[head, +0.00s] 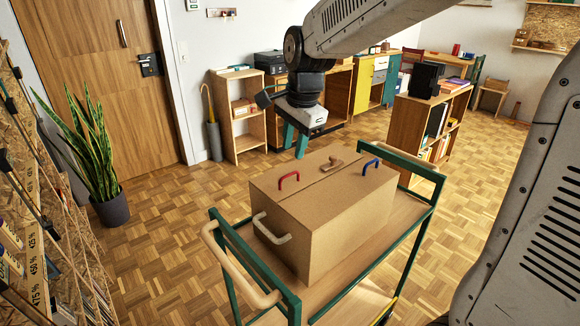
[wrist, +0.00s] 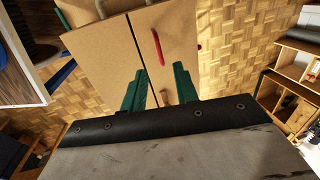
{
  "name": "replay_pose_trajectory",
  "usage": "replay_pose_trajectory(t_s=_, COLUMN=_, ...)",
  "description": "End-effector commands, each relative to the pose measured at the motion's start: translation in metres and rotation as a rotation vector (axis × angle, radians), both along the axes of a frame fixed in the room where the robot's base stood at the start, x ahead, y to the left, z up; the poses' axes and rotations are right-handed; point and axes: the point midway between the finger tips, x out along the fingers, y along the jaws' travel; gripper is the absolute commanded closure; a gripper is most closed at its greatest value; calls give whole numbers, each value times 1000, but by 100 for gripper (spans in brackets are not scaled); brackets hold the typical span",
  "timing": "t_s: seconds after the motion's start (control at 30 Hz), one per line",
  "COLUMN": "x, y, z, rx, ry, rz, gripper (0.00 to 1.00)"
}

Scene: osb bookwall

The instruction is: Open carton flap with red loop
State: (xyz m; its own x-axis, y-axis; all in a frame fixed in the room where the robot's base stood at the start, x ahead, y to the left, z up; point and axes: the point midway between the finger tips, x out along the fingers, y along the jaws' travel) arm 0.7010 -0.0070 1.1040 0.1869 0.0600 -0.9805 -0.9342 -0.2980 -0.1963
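A brown carton (head: 330,215) stands on a cart with its top flaps lying shut, a dark seam between them. A red loop (head: 289,179) stands on the left flap; it also shows in the wrist view (wrist: 157,47), right of the seam. A blue loop (head: 371,166) is on the other flap. A brown wooden piece (head: 332,163) lies at the seam's far end; whether it crosses the seam is unclear. My gripper (head: 295,146) is above and beyond the carton's far side. In the wrist view its green fingers (wrist: 160,90) are apart and empty, short of the red loop.
A cream loop (head: 272,230) is on the carton's near side. The cart has green posts (head: 290,300) and a cream handle (head: 240,265). A potted plant (head: 95,160) stands left. Shelves (head: 245,120) line the back; open parquet surrounds the cart.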

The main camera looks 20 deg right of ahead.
Motion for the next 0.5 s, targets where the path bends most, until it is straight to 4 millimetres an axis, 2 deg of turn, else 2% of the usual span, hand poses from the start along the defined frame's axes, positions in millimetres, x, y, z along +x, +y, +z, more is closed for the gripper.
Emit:
replay_pose_trajectory(t_s=0.3, x=8, y=4, z=-49, rx=0, ry=4, rz=2, gripper=70)
replay_pose_trajectory(t_s=0.5, x=12, y=5, z=-67, rx=0, ry=2, rz=3, gripper=70)
